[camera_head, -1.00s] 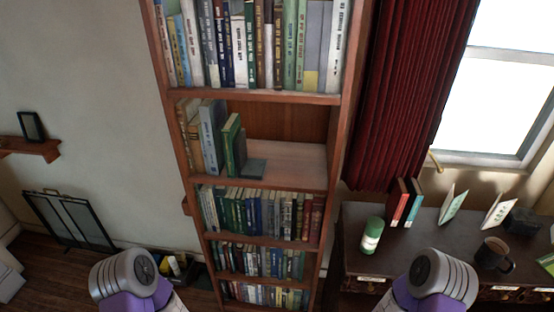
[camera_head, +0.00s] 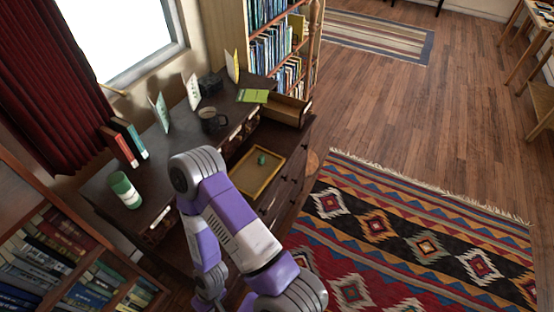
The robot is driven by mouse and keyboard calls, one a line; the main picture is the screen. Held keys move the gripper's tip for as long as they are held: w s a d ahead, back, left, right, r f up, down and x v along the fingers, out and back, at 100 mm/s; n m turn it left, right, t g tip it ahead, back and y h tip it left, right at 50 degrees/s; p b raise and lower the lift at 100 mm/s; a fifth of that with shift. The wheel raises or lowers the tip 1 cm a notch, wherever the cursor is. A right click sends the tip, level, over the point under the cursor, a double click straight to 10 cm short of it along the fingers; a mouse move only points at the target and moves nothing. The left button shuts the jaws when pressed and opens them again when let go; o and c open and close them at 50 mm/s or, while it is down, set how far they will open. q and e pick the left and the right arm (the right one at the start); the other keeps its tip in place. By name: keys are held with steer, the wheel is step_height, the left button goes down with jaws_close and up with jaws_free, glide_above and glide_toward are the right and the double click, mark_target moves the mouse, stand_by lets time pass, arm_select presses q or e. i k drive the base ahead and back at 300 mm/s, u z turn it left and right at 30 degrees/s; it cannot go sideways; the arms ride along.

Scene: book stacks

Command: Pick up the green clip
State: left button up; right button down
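A small green object (camera_head: 262,159), which looks like the green clip, lies in a shallow yellow-rimmed tray (camera_head: 246,191) beside the front of the dark desk. It is too small to make out its shape. One of my purple and grey arms crosses the lower middle of the view, with its elbow left of the tray and its forearm running down. No fingers can be made out on it. My other arm is out of view. Neither gripper is seen at the green object.
The desk (camera_head: 175,150) holds a green-white canister (camera_head: 124,190), red and teal books (camera_head: 122,146), standing cards, a dark mug (camera_head: 212,121) and a lime-green book (camera_head: 252,96). A drawer (camera_head: 285,108) stands open at its far end. A patterned rug (camera_head: 420,245) and open floor lie right.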

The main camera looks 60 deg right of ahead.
mark_target(261, 159)
steer(key=z, duration=1.6)
steer(key=k, duration=0.95)
steer(key=u, duration=1.5)
steer(key=i, duration=0.9)
steer(key=z, duration=1.05)
steer(key=i, duration=0.8)
steer(key=z, duration=0.15)
